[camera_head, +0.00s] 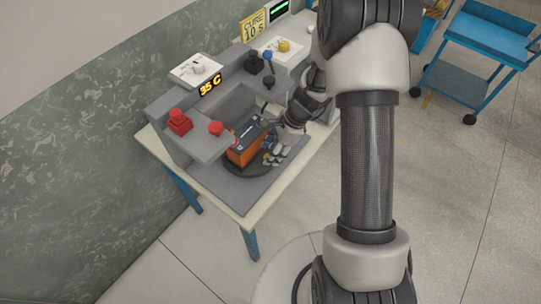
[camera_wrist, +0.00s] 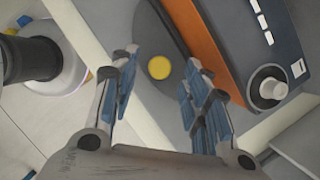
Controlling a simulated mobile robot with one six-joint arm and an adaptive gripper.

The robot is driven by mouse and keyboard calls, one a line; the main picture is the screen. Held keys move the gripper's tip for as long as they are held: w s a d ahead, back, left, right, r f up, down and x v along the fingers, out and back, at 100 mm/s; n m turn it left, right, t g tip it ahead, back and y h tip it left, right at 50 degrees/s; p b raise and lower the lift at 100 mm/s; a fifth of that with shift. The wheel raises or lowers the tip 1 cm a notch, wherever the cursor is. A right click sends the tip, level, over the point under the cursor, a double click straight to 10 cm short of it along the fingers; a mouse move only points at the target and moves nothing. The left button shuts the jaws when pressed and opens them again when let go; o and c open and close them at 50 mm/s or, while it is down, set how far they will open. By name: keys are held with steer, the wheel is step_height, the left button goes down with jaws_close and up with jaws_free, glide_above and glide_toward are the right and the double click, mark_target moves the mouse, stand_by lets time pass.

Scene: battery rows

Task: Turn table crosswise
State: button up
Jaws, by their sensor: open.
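A round dark turntable (camera_head: 232,170) lies on the grey station top in the head view, partly hidden by the box on it. An orange and dark grey box (camera_head: 241,156) sits on the turntable. In the wrist view the box (camera_wrist: 233,50) fills the upper right, with a white knob on its dark top. A yellow round spot (camera_wrist: 159,68) shows between my fingertips, next to the dark turntable edge. My gripper (camera_wrist: 158,74) is open with nothing held, its blue-padded fingers apart. In the head view my gripper (camera_head: 273,153) is low beside the box's right side.
A 35 C display (camera_head: 210,85), a black knob (camera_head: 254,62) and a yellow CURE sign (camera_head: 254,25) are behind. A blue cart (camera_head: 484,45) stands at the upper right. The floor in front is clear.

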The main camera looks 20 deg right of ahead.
steer(key=shift+a+f, duration=0.25)
steer(key=shift+f, duration=0.45)
steer(key=shift+c, duration=0.4)
jaws_close()
steer(key=shift+w, duration=0.1)
